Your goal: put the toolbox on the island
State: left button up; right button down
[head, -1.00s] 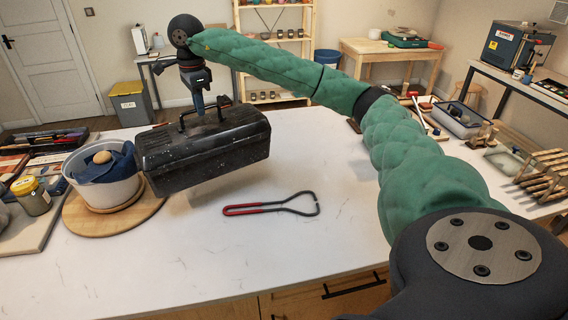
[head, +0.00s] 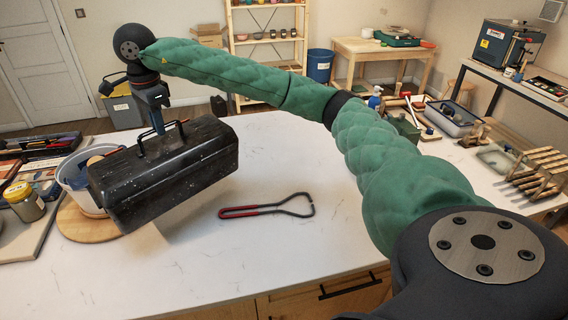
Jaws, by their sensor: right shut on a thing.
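The black toolbox (head: 170,172) hangs in the air above the left part of the white island top (head: 300,160), tilted, with a gap below it. My right gripper (head: 160,130) is shut on its top handle; the fingertips are partly hidden by the handle and lid. The toolbox partly covers the white pot with the blue cloth (head: 75,175). I cannot tell whether it touches the pot. My left gripper is not in view.
A red-handled tool (head: 265,208) lies on the island, right of the toolbox. A round wooden board (head: 85,225) is under the pot, with a yellow-lidded jar (head: 24,202) to its left.

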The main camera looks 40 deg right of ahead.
aim_at(276, 162)
jog(key=i+z, duration=0.2)
jog(key=z, duration=0.25)
jog(key=i+z, duration=0.15)
jog(key=z, duration=0.3)
jog(key=i+j+z, duration=0.15)
jog(key=i, duration=0.15)
